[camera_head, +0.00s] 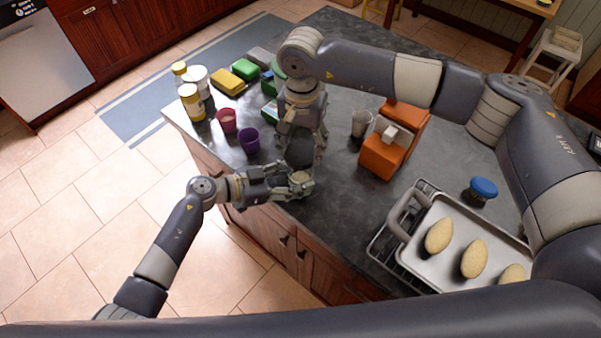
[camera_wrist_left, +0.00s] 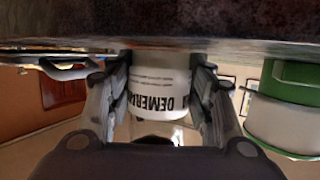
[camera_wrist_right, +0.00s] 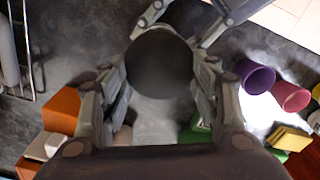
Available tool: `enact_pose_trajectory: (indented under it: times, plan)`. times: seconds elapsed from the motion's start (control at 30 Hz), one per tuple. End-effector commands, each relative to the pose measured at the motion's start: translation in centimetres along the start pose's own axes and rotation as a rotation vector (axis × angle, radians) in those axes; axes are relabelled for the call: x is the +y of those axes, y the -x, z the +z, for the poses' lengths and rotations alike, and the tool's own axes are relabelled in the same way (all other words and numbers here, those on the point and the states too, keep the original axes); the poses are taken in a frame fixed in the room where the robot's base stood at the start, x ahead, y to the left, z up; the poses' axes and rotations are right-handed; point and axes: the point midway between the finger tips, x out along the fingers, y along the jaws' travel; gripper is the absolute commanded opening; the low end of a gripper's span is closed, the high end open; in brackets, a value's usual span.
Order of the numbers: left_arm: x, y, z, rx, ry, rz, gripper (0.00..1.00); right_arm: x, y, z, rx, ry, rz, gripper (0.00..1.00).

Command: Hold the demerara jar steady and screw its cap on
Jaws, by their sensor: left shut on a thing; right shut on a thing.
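The demerara jar (camera_wrist_left: 158,95) is white with black lettering. In the left wrist view, which is upside down, it sits between the two fingers of my left gripper (camera_head: 292,182), shut on its body. The cap (camera_wrist_right: 158,62) is dark and round. It lies between the fingers of my right gripper (camera_head: 303,140), which comes down from above and is shut on it. In the head view the dark cap (camera_head: 299,153) shows between both grippers, near the counter's front edge. The jar's body is mostly hidden there, and the seam between cap and jar cannot be seen.
A purple cup (camera_head: 249,139) and a red cup (camera_head: 227,121) stand left of the grippers. An orange box (camera_head: 383,157) and a metal cup (camera_head: 361,123) stand to the right. A baking tray (camera_head: 433,261) with oval loaves lies on a wire rack, near a blue-topped object (camera_head: 484,187).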

Motion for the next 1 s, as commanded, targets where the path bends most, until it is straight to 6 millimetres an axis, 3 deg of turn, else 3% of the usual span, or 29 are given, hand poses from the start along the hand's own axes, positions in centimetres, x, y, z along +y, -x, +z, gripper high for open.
enact_pose_trajectory:
  times: [1.0]
  plan:
    - [0.06,0.00,0.13,-0.002,0.001,0.001,0.35,0.01,-0.83,0.01,0.000,0.000,0.000,0.47]
